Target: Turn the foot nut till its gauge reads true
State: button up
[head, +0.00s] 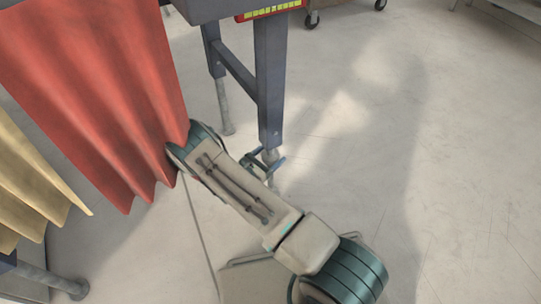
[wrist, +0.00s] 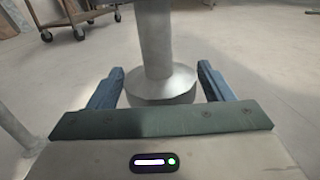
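The foot nut (wrist: 160,92) is a grey metal collar at the base of a round post in the wrist view. My gripper (wrist: 160,72) is open, with one blue finger on each side of the nut. A gap shows at the right finger; the left finger is close to the nut, and I cannot tell if it touches. In the head view my gripper (head: 265,162) is at the bottom of the blue-grey leg, and my arm partly hides the foot. A red-framed yellow strip (head: 270,10), perhaps the gauge, is at the top edge; its reading is not legible.
A red curtain (head: 100,90) hangs at the left, touching or close to my arm, with a yellow curtain (head: 35,185) beside it. Another leg's foot (head: 225,105) stands behind. A wheeled cart (wrist: 75,15) is farther back. The floor at right is clear.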

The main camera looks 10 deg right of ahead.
jog(key=shift+o, duration=0.3)
jog(key=p+v, duration=0.3)
jog(key=v, duration=1)
jog(key=shift+s+a+p, duration=0.2)
jog(key=shift+a+p, duration=0.1)
jog(key=shift+a, duration=0.05)
jog(key=shift+d+f, duration=0.1)
